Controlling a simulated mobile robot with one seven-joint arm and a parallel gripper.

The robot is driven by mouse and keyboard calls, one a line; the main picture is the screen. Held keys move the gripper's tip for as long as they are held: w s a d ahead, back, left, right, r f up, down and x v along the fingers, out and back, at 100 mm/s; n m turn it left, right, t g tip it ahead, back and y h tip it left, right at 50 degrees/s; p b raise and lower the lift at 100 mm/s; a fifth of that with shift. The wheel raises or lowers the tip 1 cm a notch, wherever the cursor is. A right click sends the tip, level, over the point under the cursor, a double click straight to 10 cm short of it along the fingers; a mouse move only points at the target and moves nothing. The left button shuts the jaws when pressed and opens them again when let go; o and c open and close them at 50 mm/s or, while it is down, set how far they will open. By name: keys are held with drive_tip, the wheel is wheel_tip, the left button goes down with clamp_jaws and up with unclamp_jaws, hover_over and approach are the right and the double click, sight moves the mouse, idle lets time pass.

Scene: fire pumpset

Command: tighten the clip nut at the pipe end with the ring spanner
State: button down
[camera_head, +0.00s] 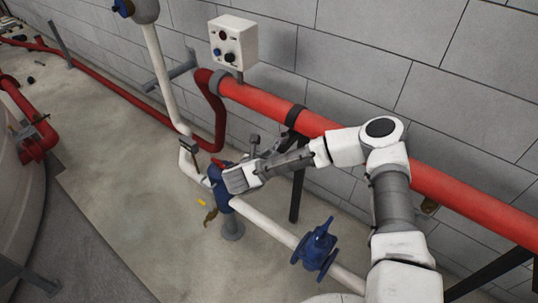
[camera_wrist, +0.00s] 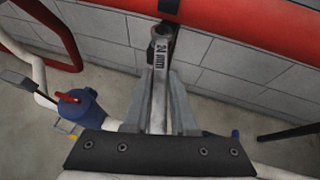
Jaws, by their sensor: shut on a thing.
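A grey ring spanner (camera_wrist: 160,66), marked 24 mm, is gripped lengthwise between the two fingers of my gripper (camera_wrist: 160,88). Its ring end points up the wrist view, just below a black clip band (camera_wrist: 169,6) around the red pipe (camera_wrist: 250,18). I cannot tell whether the ring touches anything there, and the nut is not clearly visible. In the head view my gripper (camera_head: 268,153) is left of and below the black clip (camera_head: 295,116) on the red pipe (camera_head: 262,103); the spanner is hard to make out there.
A white control box (camera_head: 233,42) is on the block wall above the pipe. A dark support post (camera_head: 297,193) stands under the clip. A white pipe (camera_head: 262,221) with a blue valve (camera_head: 316,250) runs low in front. Open floor (camera_head: 120,215) lies to the left.

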drive_tip(key=shift+r+p, duration=1.3)
drive_tip(key=shift+r, duration=0.65)
drive_tip(key=shift+s+a, duration=0.1)
drive_tip(key=shift+s, duration=0.05)
